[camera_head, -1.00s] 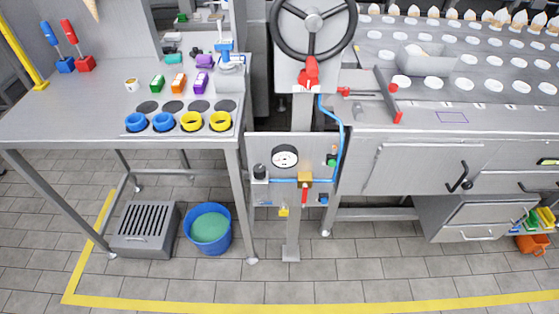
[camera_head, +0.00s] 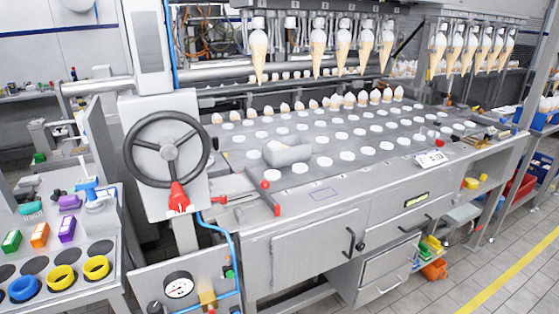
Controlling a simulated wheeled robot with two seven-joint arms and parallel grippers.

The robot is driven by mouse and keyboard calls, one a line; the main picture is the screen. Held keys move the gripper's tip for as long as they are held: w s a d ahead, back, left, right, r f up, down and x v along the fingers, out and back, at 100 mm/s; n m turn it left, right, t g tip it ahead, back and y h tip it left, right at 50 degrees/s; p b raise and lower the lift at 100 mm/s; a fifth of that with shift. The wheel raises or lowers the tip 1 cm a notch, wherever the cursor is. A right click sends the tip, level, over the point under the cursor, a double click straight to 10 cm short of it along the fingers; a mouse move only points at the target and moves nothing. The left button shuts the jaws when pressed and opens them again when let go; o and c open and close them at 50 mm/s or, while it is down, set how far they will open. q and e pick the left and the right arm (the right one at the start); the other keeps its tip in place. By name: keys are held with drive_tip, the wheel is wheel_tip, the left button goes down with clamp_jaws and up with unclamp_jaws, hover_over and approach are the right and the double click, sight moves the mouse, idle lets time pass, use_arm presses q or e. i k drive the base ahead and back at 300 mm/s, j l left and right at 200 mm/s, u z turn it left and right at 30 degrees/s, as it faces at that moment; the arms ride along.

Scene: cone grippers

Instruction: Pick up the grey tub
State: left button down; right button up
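A light grey tub-like piece (camera_head: 288,153) sits on the metal work surface (camera_head: 240,160), among rows of white discs. It is small in the head view, and I cannot tell its exact shape. No other grey tub is clear to me. Neither of my grippers is in view.
A black handwheel (camera_head: 166,148) with a red handle stands left of the surface. A red lever (camera_head: 264,192) lies at its front left. Cones (camera_head: 318,50) hang above the back. Blue and yellow rings (camera_head: 62,278) stand on a side table. Grey tiled floor is open at the right.

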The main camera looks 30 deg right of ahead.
sight(299, 151)
drive_tip(key=l, duration=1.35)
drive_tip(key=k+z, duration=0.05)
drive_tip(key=k, duration=0.05)
